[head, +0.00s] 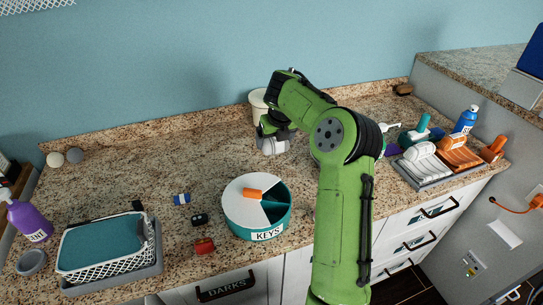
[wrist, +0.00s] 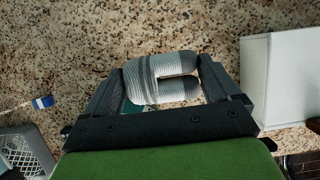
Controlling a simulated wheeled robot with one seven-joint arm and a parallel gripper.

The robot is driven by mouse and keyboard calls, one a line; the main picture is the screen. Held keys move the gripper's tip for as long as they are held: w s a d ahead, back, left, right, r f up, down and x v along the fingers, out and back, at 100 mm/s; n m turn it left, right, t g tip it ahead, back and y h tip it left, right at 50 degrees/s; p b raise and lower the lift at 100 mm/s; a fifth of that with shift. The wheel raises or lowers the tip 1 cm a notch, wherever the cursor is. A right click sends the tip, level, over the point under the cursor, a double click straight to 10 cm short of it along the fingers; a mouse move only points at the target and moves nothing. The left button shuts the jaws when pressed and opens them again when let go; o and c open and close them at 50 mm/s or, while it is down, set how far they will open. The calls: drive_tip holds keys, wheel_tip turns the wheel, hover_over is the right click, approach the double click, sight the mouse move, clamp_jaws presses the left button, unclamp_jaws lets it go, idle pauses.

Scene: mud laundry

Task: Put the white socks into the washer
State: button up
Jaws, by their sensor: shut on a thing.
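My gripper (head: 266,138) is shut on a rolled, ribbed pair of white socks (head: 274,147), held over the back middle of the granite counter. In the wrist view the socks (wrist: 160,80) sit folded between the two dark fingers (wrist: 162,90), with grey shading on their left part. Whether they touch the counter is unclear. I cannot make out a washer in either view.
A round teal and white KEYS container (head: 245,215) stands at the front middle. A white basket (head: 95,255) is at left. A grey tray (head: 445,178) with white and orange items, and bottles, are at right. A cream pot (head: 258,100) stands behind my gripper.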

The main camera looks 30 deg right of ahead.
wheel_tip(320, 180, down, 8)
drive_tip(key=shift+s+f+b, duration=0.1)
drive_tip(key=shift+b, duration=0.5)
drive_tip(key=shift+f, duration=0.15)
drive_tip(key=o, duration=0.8)
